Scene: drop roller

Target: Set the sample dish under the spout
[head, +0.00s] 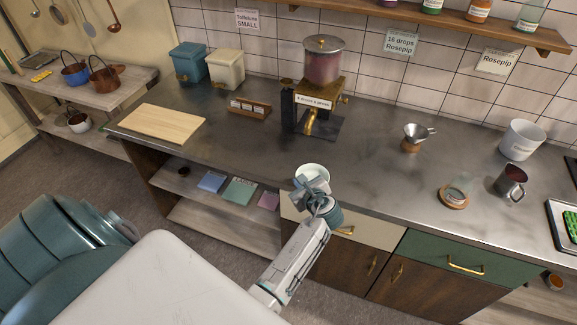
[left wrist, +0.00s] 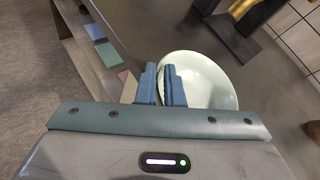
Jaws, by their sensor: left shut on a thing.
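The sample dish (head: 313,170) is a small pale, round bowl near the front edge of the grey counter, in front of the dispenser. My left gripper (head: 314,184) is shut on its near rim; the left wrist view shows the two blue fingers (left wrist: 162,84) closed together over the left side of the white dish (left wrist: 205,82). I cannot tell whether the dish touches the counter. The dispenser (head: 323,66) has a glass jar of dark red contents and a brass spout (head: 309,122) above a dark base plate (head: 322,128). The dish is apart from the spout. My right gripper is out of view.
A wooden board (head: 157,123), a small card rack (head: 248,108) and two canisters (head: 225,69) stand to the left. A funnel on a stand (head: 413,136), a glass on a coaster (head: 455,190) and a metal mug (head: 511,182) stand to the right. The counter between dish and dispenser is clear.

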